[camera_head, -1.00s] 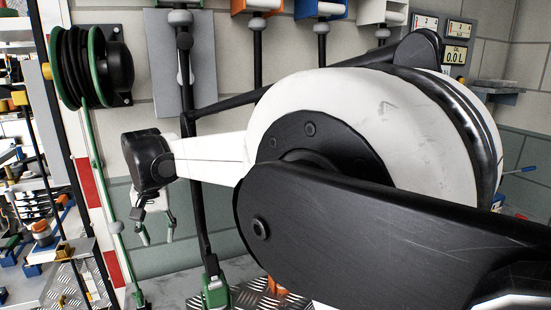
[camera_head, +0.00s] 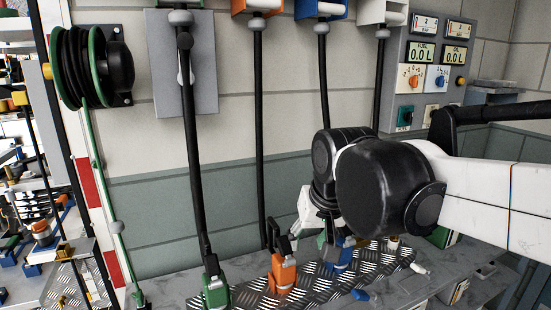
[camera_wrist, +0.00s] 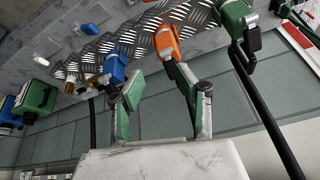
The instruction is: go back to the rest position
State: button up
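My gripper (camera_head: 322,232) hangs over the back of the bench at the middle right, partly hidden by my own wrist. In the wrist view my gripper (camera_wrist: 157,88) shows two fingers with green pads, spread apart with nothing between them. An orange nozzle (camera_head: 283,270) and a green nozzle (camera_head: 215,293) stand on the metal plate. A blue nozzle (camera_head: 338,257) is partly hidden behind my gripper. In the wrist view the orange nozzle (camera_wrist: 167,42) and the blue nozzle (camera_wrist: 115,68) appear beyond the fingertips; I cannot tell whether they touch.
The chequered metal plate (camera_head: 245,298) lies on the grey bench. Black hoses (camera_head: 259,140) hang from the wall holders. A panel with fuel and oil displays (camera_head: 423,53) is at the right. A hose reel (camera_head: 95,68) hangs at the left.

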jog(key=s+d+f+t, duration=0.1)
jog(key=s+d+f, duration=0.3)
jog(key=s+d, duration=0.2)
jog(key=s+d+f+m+t+h, duration=0.1)
jog(key=s+d+f, duration=0.2)
jog(key=s+d, duration=0.4)
jog(key=shift+f+t, duration=0.3)
jog(key=shift+f, duration=0.05)
